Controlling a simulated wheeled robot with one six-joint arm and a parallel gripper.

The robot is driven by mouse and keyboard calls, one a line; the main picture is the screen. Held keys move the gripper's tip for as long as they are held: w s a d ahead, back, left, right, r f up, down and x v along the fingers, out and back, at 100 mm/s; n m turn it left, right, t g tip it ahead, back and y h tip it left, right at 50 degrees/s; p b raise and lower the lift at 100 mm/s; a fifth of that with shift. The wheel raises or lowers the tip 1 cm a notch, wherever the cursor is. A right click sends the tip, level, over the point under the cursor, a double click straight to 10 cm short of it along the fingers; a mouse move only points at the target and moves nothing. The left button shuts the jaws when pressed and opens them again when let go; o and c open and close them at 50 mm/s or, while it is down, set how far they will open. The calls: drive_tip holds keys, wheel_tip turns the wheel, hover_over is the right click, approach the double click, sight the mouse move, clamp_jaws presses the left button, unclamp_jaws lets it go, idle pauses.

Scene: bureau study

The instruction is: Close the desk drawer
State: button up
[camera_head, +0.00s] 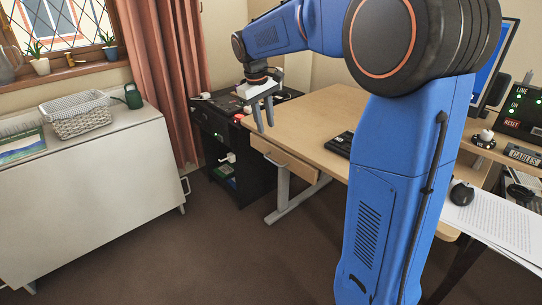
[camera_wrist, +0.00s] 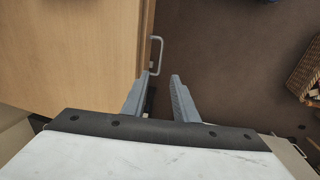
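The desk (camera_head: 310,115) has a light wood top, and a wooden drawer (camera_head: 285,159) sits under its left edge. In the wrist view a thin strip of the drawer's front edge (camera_wrist: 149,28) shows beside the desktop (camera_wrist: 70,50). A metal U-shaped handle (camera_wrist: 160,54) sticks out from it over the floor. I cannot tell exactly how far the drawer stands out. My gripper (camera_head: 264,122) is above the desk's left edge, near the drawer. In the wrist view its fingers (camera_wrist: 159,78) are apart with nothing between them, and the handle lies just beyond the tips.
A black cabinet (camera_head: 240,185) stands behind the desk's left end. A white side table (camera_head: 90,185) with a basket (camera_head: 78,117) is at the left. Brown carpet (camera_head: 190,255) between them is clear. A wicker basket (camera_wrist: 305,72) shows at the right.

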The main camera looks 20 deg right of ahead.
approach(271, 154)
drive_tip(key=s+f, duration=0.1)
drive_tip(key=f, duration=0.1)
drive_tip(key=s+f, duration=0.4)
drive_tip(key=shift+a+f, duration=0.1)
drive_tip(key=shift+a, duration=0.3)
clamp_jaws()
drive_tip(key=shift+w, duration=0.1)
idle(0.9)
